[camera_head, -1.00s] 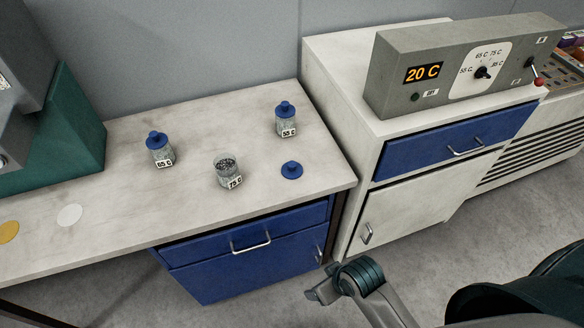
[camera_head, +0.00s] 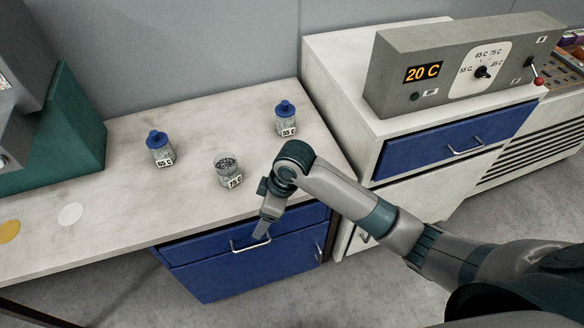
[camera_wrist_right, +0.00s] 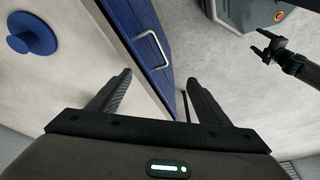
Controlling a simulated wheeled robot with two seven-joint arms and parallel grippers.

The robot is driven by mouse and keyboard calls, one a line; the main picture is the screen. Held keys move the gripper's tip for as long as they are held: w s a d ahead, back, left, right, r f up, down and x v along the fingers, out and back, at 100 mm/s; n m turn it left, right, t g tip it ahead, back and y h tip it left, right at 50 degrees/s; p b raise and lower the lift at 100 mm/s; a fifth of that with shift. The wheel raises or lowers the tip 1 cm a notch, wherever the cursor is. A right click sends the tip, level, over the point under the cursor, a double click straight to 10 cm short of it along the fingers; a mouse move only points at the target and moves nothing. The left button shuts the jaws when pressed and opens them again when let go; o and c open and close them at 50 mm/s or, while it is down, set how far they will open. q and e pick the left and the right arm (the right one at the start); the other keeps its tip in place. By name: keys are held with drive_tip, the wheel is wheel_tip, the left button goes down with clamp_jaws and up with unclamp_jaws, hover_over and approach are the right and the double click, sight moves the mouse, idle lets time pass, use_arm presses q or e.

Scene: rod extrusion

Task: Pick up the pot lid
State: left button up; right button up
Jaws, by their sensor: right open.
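The blue pot lid (camera_wrist_right: 32,36), a round disc with a knob, lies on the worktop at the upper left of the right wrist view. In the head view my right arm hides it. The open 75 C pot (camera_head: 228,172) stands on the worktop without a lid. My right gripper (camera_head: 262,232) is over the worktop's front edge, in front of the blue drawers. In the wrist view its fingers (camera_wrist_right: 158,92) are spread and empty, with the lid off to the left. My left gripper (camera_wrist_right: 262,43) shows at the right of that view, fingers apart and empty.
Two pots with blue lids, marked 65 C (camera_head: 159,151) and 55 C (camera_head: 286,121), stand on the worktop (camera_head: 110,205). A white cabinet (camera_head: 340,60) with a grey control box (camera_head: 460,68) stands at the right. A drawer handle (camera_head: 250,246) juts out below the front edge.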

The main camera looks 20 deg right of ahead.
drive_tip(key=w+d+r+n+g+h, duration=0.1)
drive_tip(key=w+d+r+h, duration=0.2)
drive_tip(key=w+d+r, duration=0.9)
drive_tip(key=w+r, duration=0.3)
drive_tip(key=w, duration=0.1)
drive_tip(key=shift+r+n+h, duration=0.3)
drive_tip(key=shift+n, duration=0.1)
drive_tip(key=shift+f, duration=0.15)
wheel_tip(320, 180, down, 11)
drive_tip(key=p, duration=0.4)
drive_tip(key=shift+f, duration=0.5)
